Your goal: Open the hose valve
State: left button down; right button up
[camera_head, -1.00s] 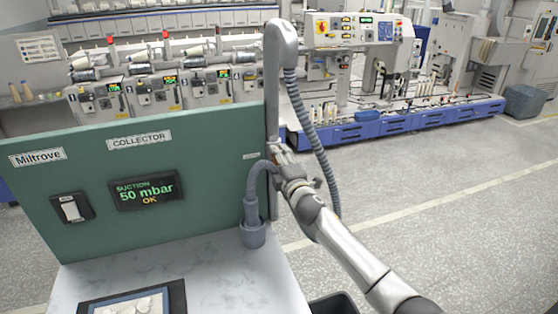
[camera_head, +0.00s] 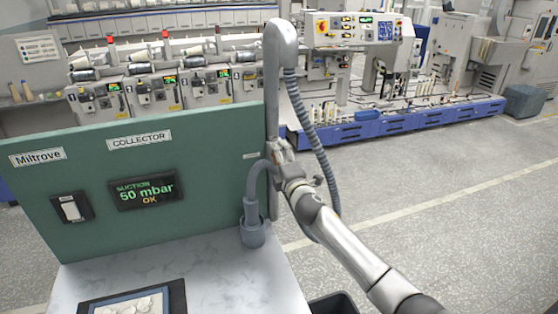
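A grey ribbed hose (camera_head: 318,155) hangs from the curved top of an upright grey pipe (camera_head: 272,90) at the right edge of the green collector panel (camera_head: 190,150). A shorter grey hose (camera_head: 254,180) bends up out of a round holder (camera_head: 252,233) on the pale tabletop, towards my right gripper. My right gripper (camera_head: 276,152) is at the pipe, beside the top of the short hose. Its fingers are small and partly hidden, so I cannot tell whether they grip anything. No valve lever can be clearly made out. My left gripper is not in view.
The panel carries a display (camera_head: 146,190) reading suction 50 mbar OK and a white switch (camera_head: 71,208). A dark-framed tray (camera_head: 175,297) with pale pieces lies on the tabletop. A dark bin (camera_head: 333,304) stands at the table's right. Open floor lies to the right.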

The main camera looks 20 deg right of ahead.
jog(key=shift+s+f, duration=0.1)
jog(key=s, duration=1.2)
jog(key=shift+d, duration=0.2)
jog(key=shift+w, duration=0.1)
